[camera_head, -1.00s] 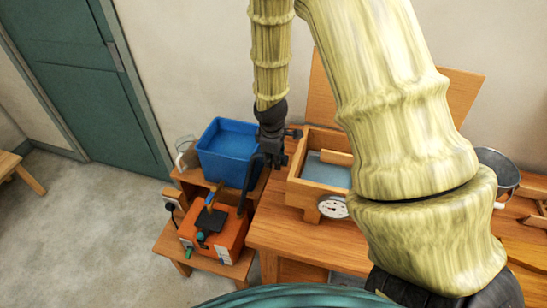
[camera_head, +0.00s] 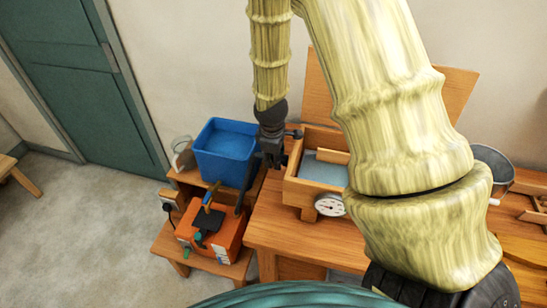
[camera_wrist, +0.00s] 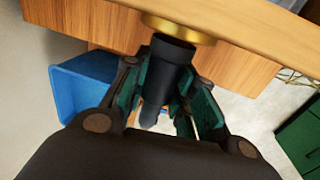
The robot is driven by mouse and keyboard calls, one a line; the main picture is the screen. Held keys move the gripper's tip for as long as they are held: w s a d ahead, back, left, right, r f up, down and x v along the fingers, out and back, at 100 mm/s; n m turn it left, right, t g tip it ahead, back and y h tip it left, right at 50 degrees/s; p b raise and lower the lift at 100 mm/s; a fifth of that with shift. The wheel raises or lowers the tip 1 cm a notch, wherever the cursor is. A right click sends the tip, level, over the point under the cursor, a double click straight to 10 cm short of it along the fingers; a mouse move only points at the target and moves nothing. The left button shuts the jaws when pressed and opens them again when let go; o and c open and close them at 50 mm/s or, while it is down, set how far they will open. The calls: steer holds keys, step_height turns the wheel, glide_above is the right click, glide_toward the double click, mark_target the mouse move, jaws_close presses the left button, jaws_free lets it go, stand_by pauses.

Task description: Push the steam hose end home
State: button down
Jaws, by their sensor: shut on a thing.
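My gripper (camera_head: 270,158) is at the left side of the wooden box (camera_head: 318,190) on the table. In the wrist view, my gripper (camera_wrist: 165,78) is shut on the black steam hose end (camera_wrist: 172,52), with a finger on each side. The hose end points at a brass fitting (camera_wrist: 180,28) on the box's wooden wall. Its tip meets or overlaps the fitting's rim; I cannot tell how deep it sits. The hose (camera_head: 244,186) hangs below the gripper towards the orange steam unit (camera_head: 212,232).
A blue bin (camera_head: 226,150) stands close to the left of my gripper. A metal bucket (camera_head: 494,166) is at the right. Open floor (camera_head: 95,225) lies at the left.

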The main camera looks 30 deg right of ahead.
steer(key=shift+s+d, duration=0.45)
steer(key=shift+s, duration=0.2)
stand_by(1.0)
steer(key=shift+w+a, duration=0.15)
steer(key=shift+w, duration=0.05)
steer(key=shift+w+a+p, duration=0.3)
steer(key=shift+w+a, duration=0.4)
steer(key=shift+w, duration=0.2)
steer(key=shift+w+a, duration=0.1)
steer(key=w+a, duration=0.4)
steer(key=w, duration=0.1)
steer(key=shift+a+p, duration=0.2)
steer(key=shift+p, duration=0.25)
stand_by(0.4)
steer(key=shift+w+r, duration=0.1)
